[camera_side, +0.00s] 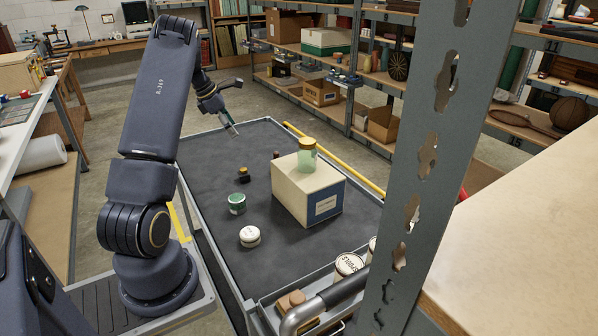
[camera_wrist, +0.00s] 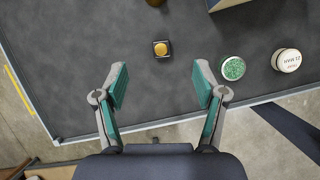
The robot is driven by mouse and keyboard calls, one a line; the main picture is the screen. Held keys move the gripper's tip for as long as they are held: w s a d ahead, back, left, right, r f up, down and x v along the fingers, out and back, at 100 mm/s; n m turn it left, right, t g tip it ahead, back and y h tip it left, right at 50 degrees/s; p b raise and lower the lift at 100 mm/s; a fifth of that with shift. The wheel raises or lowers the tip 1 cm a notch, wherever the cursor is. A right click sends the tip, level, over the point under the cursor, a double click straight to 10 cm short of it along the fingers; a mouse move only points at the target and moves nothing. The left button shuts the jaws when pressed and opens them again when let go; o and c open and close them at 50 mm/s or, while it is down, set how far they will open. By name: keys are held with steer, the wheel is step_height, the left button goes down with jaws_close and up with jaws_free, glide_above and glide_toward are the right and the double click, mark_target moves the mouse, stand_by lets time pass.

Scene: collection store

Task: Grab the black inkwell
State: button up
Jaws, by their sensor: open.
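The black inkwell (camera_side: 243,176) is a small dark, squarish bottle with a gold cap, upright on the dark grey tabletop (camera_side: 205,165). In the wrist view the inkwell (camera_wrist: 155,53) is seen from above, beyond my fingertips and roughly centred between them. My gripper (camera_side: 231,129) is above the far end of the table in the side view, apart from the inkwell. In the wrist view my gripper (camera_wrist: 160,80) has its green-padded fingers spread wide, with nothing between them.
A green jar (camera_side: 237,204) and a white lidded jar (camera_side: 250,237) stand nearer the side camera. A cream box (camera_side: 300,192) bears a yellow-lidded glass jar (camera_side: 307,158). A small dark red item (camera_side: 276,155) is behind the box. The table has a raised metal rim (camera_wrist: 150,124).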

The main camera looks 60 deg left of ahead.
mark_target(241, 169)
steer(key=s+a+f+n, duration=0.1)
steer(key=s+a+f, duration=0.1)
steer(key=s+f, duration=0.2)
steer(key=shift+g, duration=0.3)
steer(key=x, duration=1)
steer(key=shift+w+d+f, duration=0.25)
steer(key=shift+d, duration=0.1)
steer(key=x, duration=0.5)
steer(key=shift+w+d+f, duration=0.1)
steer(key=shift+w+f, duration=0.15)
steer(key=shift+f, duration=0.05)
steer(key=shift+c, duration=0.2)
steer(key=c, duration=1.3)
steer(key=shift+o, duration=0.2)
steer(key=shift+r, duration=0.15)
